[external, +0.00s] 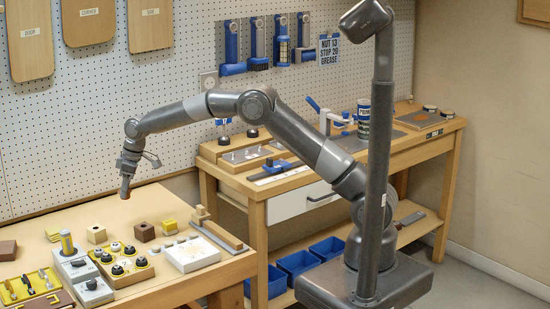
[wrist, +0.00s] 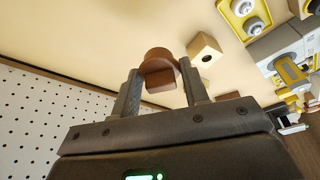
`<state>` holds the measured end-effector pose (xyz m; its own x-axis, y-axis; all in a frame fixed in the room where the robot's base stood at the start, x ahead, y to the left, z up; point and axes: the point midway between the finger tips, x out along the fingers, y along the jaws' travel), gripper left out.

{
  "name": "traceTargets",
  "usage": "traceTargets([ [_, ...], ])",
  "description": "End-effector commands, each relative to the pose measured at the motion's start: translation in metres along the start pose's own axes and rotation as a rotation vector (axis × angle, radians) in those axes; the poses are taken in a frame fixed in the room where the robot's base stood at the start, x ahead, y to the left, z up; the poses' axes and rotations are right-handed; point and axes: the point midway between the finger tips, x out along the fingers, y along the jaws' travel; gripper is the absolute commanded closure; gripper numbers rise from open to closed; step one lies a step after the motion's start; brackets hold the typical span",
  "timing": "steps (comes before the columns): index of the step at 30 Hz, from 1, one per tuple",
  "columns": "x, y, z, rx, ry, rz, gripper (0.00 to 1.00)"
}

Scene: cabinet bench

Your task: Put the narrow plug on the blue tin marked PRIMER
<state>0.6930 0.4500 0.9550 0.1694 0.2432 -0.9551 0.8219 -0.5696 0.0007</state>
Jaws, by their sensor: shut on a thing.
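My gripper (external: 126,178) hangs over the left bench, pointing down. It is shut on a brown plug (wrist: 158,62). In the wrist view the plug sits between the two fingertips, with a rounded part and a blockier brown part; I cannot tell whether the blockier part belongs to it. In the external view only a small reddish-brown end shows below the fingers. The blue tin marked PRIMER (external: 364,117) stands upright on the right bench, partly behind my column, far from the gripper. Its top is too small to make out.
On the left bench are a light wooden block with a hole (external: 96,234), a dark brown block (external: 144,232), a yellow block (external: 169,227) and a white box (external: 192,254). A white clamp-like fixture (external: 330,121) stands left of the tin.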

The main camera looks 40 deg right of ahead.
Motion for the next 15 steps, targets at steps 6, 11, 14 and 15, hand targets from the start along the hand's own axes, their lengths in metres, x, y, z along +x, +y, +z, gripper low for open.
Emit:
traceTargets([
  [6,0.012,-0.048,-0.037,-0.161,0.000,-0.049,0.80],
  [11,0.018,-0.064,-0.047,-0.203,0.000,-0.062,0.80],
  [14,0.029,-0.076,-0.054,-0.208,-0.002,-0.064,0.80],
  [15,0.036,-0.083,-0.057,-0.209,-0.002,-0.064,0.80],
])
